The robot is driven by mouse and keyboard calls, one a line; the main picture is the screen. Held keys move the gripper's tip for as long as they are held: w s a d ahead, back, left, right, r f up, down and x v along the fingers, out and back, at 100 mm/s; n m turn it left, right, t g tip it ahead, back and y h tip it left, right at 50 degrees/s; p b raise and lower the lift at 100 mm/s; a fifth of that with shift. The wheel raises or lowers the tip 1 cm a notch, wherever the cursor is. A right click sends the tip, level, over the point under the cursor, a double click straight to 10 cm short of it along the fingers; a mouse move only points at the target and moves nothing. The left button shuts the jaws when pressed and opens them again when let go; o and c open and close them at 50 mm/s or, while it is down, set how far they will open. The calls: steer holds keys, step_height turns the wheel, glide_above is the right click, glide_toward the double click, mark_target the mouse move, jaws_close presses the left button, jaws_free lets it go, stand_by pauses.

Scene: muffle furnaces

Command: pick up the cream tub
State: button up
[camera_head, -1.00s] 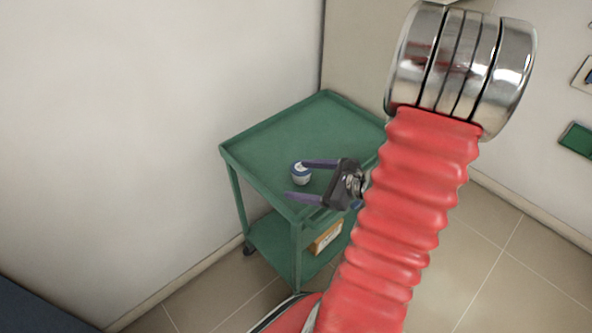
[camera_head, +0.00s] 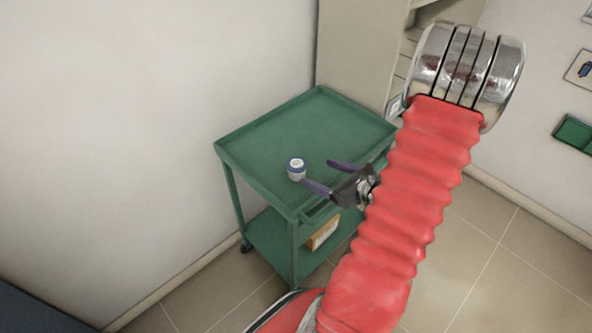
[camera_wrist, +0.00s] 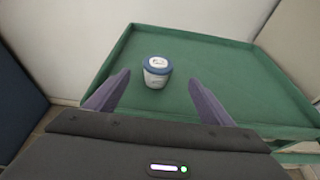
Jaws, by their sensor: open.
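The cream tub (camera_head: 296,169) is a small white tub with a blue-rimmed lid. It stands upright on the top shelf of the green cart (camera_head: 262,127), near its front edge. In the wrist view the tub (camera_wrist: 156,73) is ahead of the two purple fingers, nearer the left one. My gripper (camera_head: 328,175) is open and empty, to the right of the tub in the head view. The near finger's tip shows close to the tub's lower right; I cannot tell whether they touch. In the wrist view my gripper (camera_wrist: 160,86) has its fingers spread wide.
The cart's top has a raised rim and is otherwise bare. A cardboard box (camera_head: 323,233) sits on its lower shelf. A white wall (camera_head: 110,110) stands behind and left of the cart. Tiled floor (camera_head: 470,255) is open at the right.

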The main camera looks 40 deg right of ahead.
mark_target(301, 166)
steer(key=shift+x, duration=3.2)
steer(key=shift+x, duration=2.6)
steer(key=shift+a+f, duration=0.1)
steer(key=shift+a, duration=0.05)
steer(key=shift+s, duration=0.1)
steer(key=shift+c, duration=0.6)
steer(key=c, duration=1.1)
steer(key=shift+r, duration=5)
